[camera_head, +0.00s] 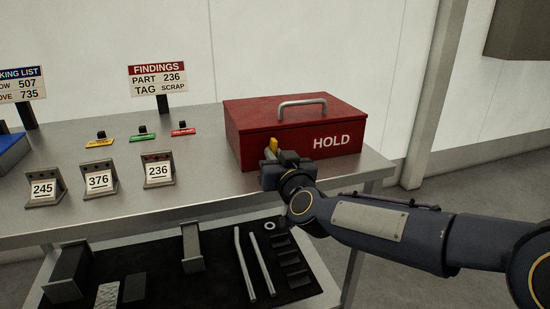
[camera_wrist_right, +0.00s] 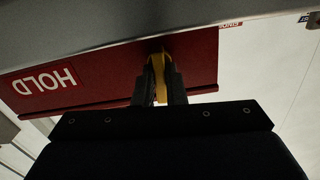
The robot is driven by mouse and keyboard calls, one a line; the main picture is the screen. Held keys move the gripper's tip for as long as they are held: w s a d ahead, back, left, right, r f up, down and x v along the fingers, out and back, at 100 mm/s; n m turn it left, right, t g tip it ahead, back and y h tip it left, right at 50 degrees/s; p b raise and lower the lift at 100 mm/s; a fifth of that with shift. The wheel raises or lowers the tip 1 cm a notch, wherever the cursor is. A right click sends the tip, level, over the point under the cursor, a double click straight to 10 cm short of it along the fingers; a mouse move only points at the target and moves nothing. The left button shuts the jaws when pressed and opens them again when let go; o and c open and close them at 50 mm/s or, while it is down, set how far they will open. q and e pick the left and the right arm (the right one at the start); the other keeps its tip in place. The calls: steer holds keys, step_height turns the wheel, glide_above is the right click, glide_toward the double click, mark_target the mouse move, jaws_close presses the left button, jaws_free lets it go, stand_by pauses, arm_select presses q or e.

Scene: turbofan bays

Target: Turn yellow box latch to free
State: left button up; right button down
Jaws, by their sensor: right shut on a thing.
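The red HOLD box (camera_head: 262,130) stands at the right end of the steel bench with its lid down and a grey handle on top. Its yellow latch (camera_head: 272,146) is on the front face, left of the HOLD lettering. My right gripper (camera_head: 280,158) is at the front of the box, shut on the latch. In the right wrist view the yellow latch (camera_wrist_right: 161,80) sits between the two dark fingers (camera_wrist_right: 158,88), against the red box face (camera_wrist_right: 100,75). The fingers hide part of the latch. My left gripper is not in view.
Number stands 245 (camera_head: 44,188), 376 (camera_head: 99,181) and 236 (camera_head: 158,170) stand on the bench left of the box. Yellow, green and red tags lie behind them. A FINDINGS sign (camera_head: 158,77) stands at the back. A lower shelf (camera_head: 215,270) holds several metal parts.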

steer(key=m+b, duration=0.1)
steer(key=m, duration=0.3)
steer(key=shift+d+f, duration=0.1)
steer(key=shift+f, duration=0.05)
steer(key=m+b, duration=0.2)
steer(key=m, duration=0.2)
steer(key=shift+d+f+m, duration=0.1)
steer(key=shift+m, duration=0.3)
steer(key=m+b, duration=0.1)
steer(key=m, duration=0.3)
steer(key=shift+w+f+m+b, duration=0.1)
steer(key=shift+m+b, duration=0.2)
steer(key=shift+b, duration=0.1)
steer(key=shift+m+b, duration=0.6)
steer(key=shift+m, duration=1)
steer(key=c, duration=1.5)
jaws_free()
steer(key=shift+d, duration=0.1)
